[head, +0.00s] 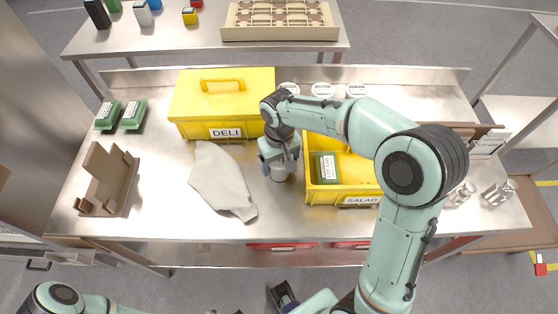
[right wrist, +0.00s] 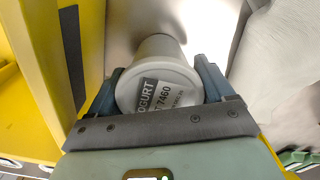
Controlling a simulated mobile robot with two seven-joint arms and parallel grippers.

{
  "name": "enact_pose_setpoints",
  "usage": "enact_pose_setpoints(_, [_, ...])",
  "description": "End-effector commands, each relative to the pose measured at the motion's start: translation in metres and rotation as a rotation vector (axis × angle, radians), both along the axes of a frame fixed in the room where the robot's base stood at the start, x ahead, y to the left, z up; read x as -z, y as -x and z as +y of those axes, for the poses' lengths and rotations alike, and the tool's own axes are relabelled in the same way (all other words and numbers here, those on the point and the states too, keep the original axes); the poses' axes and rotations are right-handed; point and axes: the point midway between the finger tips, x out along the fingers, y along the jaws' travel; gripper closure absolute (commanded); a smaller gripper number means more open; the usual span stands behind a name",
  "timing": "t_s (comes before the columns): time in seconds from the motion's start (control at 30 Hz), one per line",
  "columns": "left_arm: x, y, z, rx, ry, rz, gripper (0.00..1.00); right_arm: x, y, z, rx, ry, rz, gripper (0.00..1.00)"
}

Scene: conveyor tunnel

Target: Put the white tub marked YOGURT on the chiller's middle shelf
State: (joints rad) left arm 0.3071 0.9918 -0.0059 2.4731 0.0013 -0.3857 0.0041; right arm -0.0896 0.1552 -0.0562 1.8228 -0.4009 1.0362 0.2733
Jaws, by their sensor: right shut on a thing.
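My right gripper (head: 279,169) is over the steel table, between the grey cloth and the yellow SALAD crate. It is shut on the white tub marked YOGURT (right wrist: 158,85), whose printed lid faces the camera in the right wrist view. The fingers grip the tub from both sides. In the head view the gripper hides most of the tub, and I cannot tell whether it touches the table.
The open SALAD crate (head: 333,198) holds a green pack (head: 326,168). Behind are a lidded DELI box (head: 222,105) and several white-lidded tubs (head: 322,90). The cloth (head: 220,180) and brown holder (head: 108,180) lie left. Clear steel lies in front.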

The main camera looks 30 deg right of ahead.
Motion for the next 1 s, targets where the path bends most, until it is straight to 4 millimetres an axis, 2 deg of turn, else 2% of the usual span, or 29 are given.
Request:
enact_pose_setpoints(0.33, [0.003, 0.001, 0.000, 0.000, 0.000, 0.001, 1.00, 0.004, 0.000, 0.000, 0.000, 0.000, -0.001, 0.73])
enact_pose_setpoints(0.37, [0.002, 0.001, 0.000, 0.000, 0.000, 0.001, 1.00, 0.003, 0.000, 0.000, 0.000, 0.000, 0.000, 0.09])
enact_pose_setpoints(0.67, [0.001, 0.001, 0.000, 0.000, 0.000, 0.001, 1.00, 0.002, 0.000, 0.000, 0.000, 0.000, 0.000, 0.08])
enact_pose_setpoints(0.77, [-0.002, -0.001, 0.000, 0.000, 0.000, -0.001, 1.00, -0.005, -0.001, 0.000, 0.000, 0.000, -0.002, 0.08])
enact_pose_setpoints(0.87, [-0.003, -0.001, 0.000, 0.000, 0.000, -0.002, 1.00, -0.019, -0.001, 0.000, 0.000, -0.001, -0.005, 0.08])
enact_pose_setpoints(1.0, [-0.008, -0.004, 0.000, 0.000, 0.000, -0.004, 1.00, -0.049, -0.001, 0.001, 0.000, 0.000, -0.007, 0.08])
